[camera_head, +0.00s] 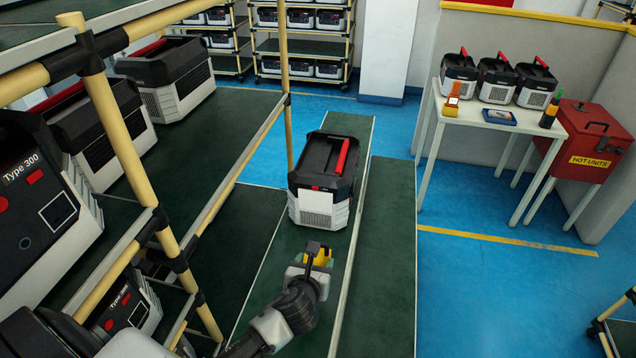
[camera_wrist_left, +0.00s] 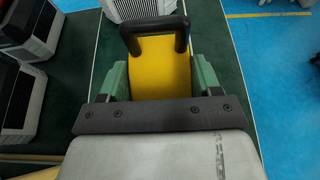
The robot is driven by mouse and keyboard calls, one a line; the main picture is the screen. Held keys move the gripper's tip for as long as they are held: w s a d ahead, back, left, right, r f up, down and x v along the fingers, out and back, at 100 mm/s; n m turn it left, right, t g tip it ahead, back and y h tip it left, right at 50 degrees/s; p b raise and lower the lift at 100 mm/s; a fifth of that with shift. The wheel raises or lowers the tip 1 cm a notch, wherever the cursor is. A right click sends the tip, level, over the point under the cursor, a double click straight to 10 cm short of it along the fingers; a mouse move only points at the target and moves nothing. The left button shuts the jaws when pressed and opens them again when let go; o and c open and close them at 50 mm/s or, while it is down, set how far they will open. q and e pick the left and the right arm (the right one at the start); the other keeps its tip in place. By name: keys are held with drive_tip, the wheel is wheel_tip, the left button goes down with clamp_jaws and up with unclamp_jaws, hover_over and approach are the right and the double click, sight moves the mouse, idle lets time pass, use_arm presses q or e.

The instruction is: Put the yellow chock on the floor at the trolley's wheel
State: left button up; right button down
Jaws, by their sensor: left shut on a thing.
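The yellow chock (camera_head: 322,256) is in my left gripper (camera_head: 312,262), in the lower middle of the head view. The left wrist view shows the chock (camera_wrist_left: 162,70) between the green fingers (camera_wrist_left: 162,85), with its black handle toward the far side. The gripper is shut on it and hangs above a dark green surface. I cannot tell whether that frame is the trolley. My right gripper is not in view.
A black and white unit with a red handle (camera_head: 324,180) stands on the green surface ahead of the gripper. A yellow-pole rack (camera_head: 150,215) with several units is close on the left. A white table (camera_head: 480,118) and red box (camera_head: 590,138) stand right. Blue floor (camera_head: 490,290) is clear.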

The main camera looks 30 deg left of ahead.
use_arm(q)
drive_tip(key=b+x, duration=0.3)
drive_tip(key=x, duration=0.1)
drive_tip(key=a+f+b+x, duration=0.1)
drive_tip(key=b+x, duration=0.3)
drive_tip(key=s+a+b+x, duration=0.1)
drive_tip(key=b+x, duration=0.3)
drive_tip(key=x, duration=0.1)
drive_tip(key=shift+s+f, duration=0.15)
drive_tip(key=shift+f, duration=0.15)
drive_tip(key=shift+w+a+f+b, duration=0.2)
drive_tip(key=shift+w+b, duration=0.25)
drive_tip(key=shift+b, duration=0.2)
wheel_tip(320, 180, down, 4)
drive_tip(key=b, duration=0.5)
drive_tip(key=shift+r, duration=0.15)
drive_tip(key=shift+s, duration=0.1)
drive_tip(key=o, duration=0.8)
drive_tip(key=shift+c, duration=0.2)
drive_tip(key=o, duration=0.3)
drive_tip(key=shift+o, duration=0.2)
